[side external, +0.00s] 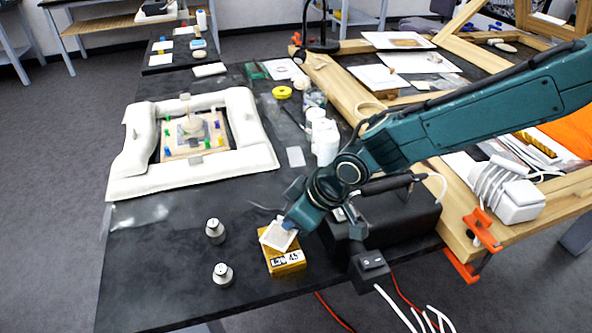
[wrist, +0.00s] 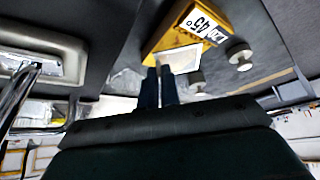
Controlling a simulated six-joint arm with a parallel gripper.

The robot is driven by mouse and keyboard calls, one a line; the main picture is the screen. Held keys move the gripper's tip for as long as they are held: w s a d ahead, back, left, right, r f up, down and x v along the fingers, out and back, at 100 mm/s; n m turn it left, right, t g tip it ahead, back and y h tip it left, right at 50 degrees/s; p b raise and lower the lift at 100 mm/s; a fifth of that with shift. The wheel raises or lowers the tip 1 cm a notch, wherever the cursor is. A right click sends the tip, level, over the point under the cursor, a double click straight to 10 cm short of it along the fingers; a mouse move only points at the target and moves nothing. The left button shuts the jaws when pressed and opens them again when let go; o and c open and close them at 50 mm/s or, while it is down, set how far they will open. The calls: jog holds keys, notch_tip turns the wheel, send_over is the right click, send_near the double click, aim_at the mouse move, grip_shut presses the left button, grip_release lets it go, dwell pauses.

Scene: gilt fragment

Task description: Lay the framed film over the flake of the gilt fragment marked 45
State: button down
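The gilt fragment (side external: 287,263) is a golden block near the table's front edge. Its white label reads 45, and the block also shows in the wrist view (wrist: 158,38). The framed film (side external: 278,236) is a small pale square with a whitish frame. It is over the upper part of the fragment and looks tilted in the side view. In the wrist view the film (wrist: 180,59) sits just beyond my fingertips. My gripper (side external: 291,224) has its fingers close together at the film's edge and appears shut on it. The flake is hidden. I cannot tell whether the film touches the block.
Two metal knobbed weights (side external: 215,230) (side external: 222,275) stand left of the fragment. A black box (side external: 400,215) and a switch box (side external: 370,265) stand close on the right. A white padded frame (side external: 125,178) lies at the back left. The front-left tabletop is clear.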

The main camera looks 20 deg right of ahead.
jog(key=shift+f, duration=0.2)
jog(key=c, duration=1.5)
grip_release()
jog(key=shift+c, duration=0.2)
jog(key=v, duration=1.3)
jog(key=shift+d+r, duration=0.15)
jog(key=shift+r, duration=0.15)
jog(key=shift+s, duration=0.1)
